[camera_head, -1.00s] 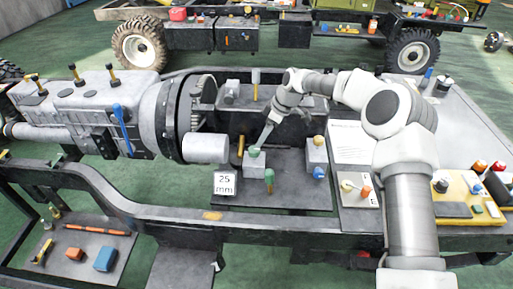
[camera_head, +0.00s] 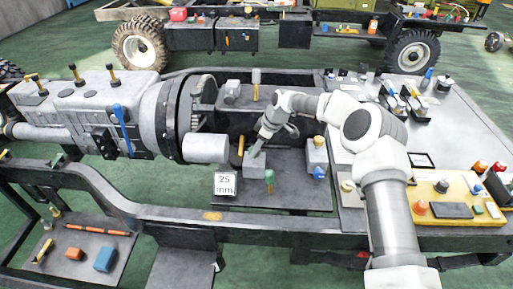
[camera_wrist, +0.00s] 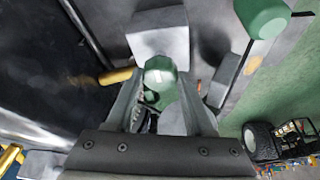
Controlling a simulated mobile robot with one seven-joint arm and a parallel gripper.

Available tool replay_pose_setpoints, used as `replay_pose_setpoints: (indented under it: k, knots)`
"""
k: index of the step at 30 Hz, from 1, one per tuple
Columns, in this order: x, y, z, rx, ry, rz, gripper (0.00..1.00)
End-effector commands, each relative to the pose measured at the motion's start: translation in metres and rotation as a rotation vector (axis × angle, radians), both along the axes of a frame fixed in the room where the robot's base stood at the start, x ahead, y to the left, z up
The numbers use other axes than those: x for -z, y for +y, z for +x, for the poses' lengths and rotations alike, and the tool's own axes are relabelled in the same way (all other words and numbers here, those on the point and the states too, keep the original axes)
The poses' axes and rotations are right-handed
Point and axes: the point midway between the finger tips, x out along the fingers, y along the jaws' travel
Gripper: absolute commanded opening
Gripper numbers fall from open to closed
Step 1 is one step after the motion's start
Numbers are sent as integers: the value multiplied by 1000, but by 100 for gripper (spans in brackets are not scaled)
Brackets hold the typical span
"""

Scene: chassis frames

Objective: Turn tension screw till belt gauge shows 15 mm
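The belt gauge (camera_head: 225,184) is a white plate reading "25 mm" at the front of the dark tray. My gripper (camera_head: 254,152) points down at the grey block left of centre on this tray. In the wrist view, my gripper (camera_wrist: 160,82) has a finger on either side of a green knob (camera_wrist: 159,66) on a grey block (camera_wrist: 160,42). Whether the fingers touch the knob is unclear. A second green knob (camera_head: 269,175) stands nearer the gauge and also shows at upper right in the wrist view (camera_wrist: 262,16). No label shows which is the tension screw.
A grey cylinder (camera_head: 205,148) lies left of my gripper. A yellow-brown handle (camera_head: 240,146) stands close beside it. A block with orange and blue knobs (camera_head: 317,152) is to the right. A yellow panel (camera_head: 455,213) with several buttons lies farther right.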

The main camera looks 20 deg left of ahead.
Motion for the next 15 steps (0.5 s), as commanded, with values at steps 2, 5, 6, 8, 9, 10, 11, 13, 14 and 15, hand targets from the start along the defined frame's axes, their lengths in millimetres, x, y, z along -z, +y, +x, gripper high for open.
replay_pose_setpoints:
  k: [2, 5, 6, 8, 9, 10, 11, 13, 14, 15]
  knots:
    - [0, 0, 0, 0, -1, 0, 34]
    - [0, 0, 0, 0, -1, 0, 16]
    - [0, 0, 0, 0, -1, 0, 9]
    - [0, 0, 0, 0, -1, 0, 0]
    - [0, 0, 0, 0, -1, 0, 0]
    - [0, 0, 0, 0, -1, 0, 0]
    - [0, 0, 0, 1, -1, 0, 0]
    - [0, 0, 0, 7, -1, 0, 0]
    - [0, 0, 0, 12, -2, 0, 0]
    - [0, 0, 0, 20, -3, 0, 0]
